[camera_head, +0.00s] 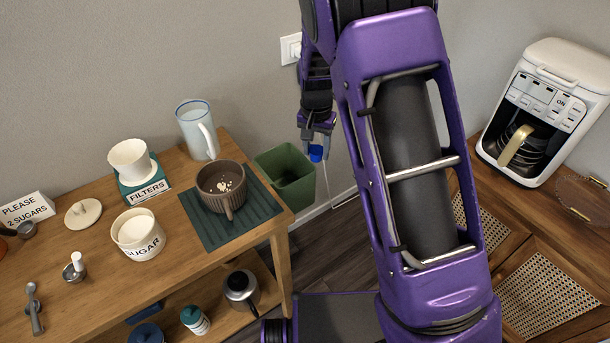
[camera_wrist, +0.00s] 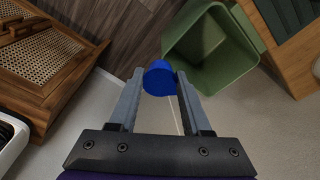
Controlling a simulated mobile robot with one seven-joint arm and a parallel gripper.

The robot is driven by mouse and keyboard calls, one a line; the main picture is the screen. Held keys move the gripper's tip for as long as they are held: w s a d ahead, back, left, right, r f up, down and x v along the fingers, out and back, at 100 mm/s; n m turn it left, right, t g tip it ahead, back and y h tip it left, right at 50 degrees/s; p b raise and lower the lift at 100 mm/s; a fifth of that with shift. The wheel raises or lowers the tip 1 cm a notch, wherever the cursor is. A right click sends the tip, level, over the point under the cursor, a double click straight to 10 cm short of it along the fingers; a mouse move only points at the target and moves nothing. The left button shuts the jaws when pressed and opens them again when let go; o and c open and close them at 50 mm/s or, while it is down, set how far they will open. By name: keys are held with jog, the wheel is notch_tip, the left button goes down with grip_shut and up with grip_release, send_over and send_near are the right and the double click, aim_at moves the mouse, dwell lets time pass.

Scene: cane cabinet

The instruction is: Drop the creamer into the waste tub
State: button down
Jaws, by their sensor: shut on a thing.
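The creamer is a small blue tub (camera_wrist: 158,78) held between the fingertips of my gripper (camera_wrist: 158,90) in the wrist view. In the head view the blue creamer (camera_head: 316,153) hangs below my gripper (camera_head: 317,135), beside the upper right rim of the waste tub. The waste tub is a green open bin (camera_head: 285,176) on the floor, right of the wooden table. In the wrist view the green bin (camera_wrist: 213,49) lies just right of and beyond the creamer. Its visible inside looks empty.
A wooden table (camera_head: 180,188) left of the bin carries a brown mug (camera_head: 221,186) on a green mat, a sugar pot (camera_head: 138,234) and a glass pitcher (camera_head: 197,128). A cane cabinet (camera_head: 540,245) with a coffee maker (camera_head: 540,110) stands at right. A pale cord hangs near my gripper.

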jog(key=w+a+m+b, duration=0.1)
jog(key=w+a+m, duration=0.2)
jog(key=w+a, duration=0.3)
notch_tip(320, 180, down, 6)
jog(key=s+a+b, duration=0.1)
jog(key=b, duration=0.3)
jog(key=shift+f+h, duration=0.15)
jog(key=shift+h, duration=0.15)
jog(key=shift+s, duration=0.1)
jog(key=shift+c, duration=1.4)
grip_release()
notch_tip(320, 180, up, 17)
jog(key=s+a+p, duration=0.1)
jog(key=s+p, duration=0.1)
jog(key=shift+a, duration=0.25)
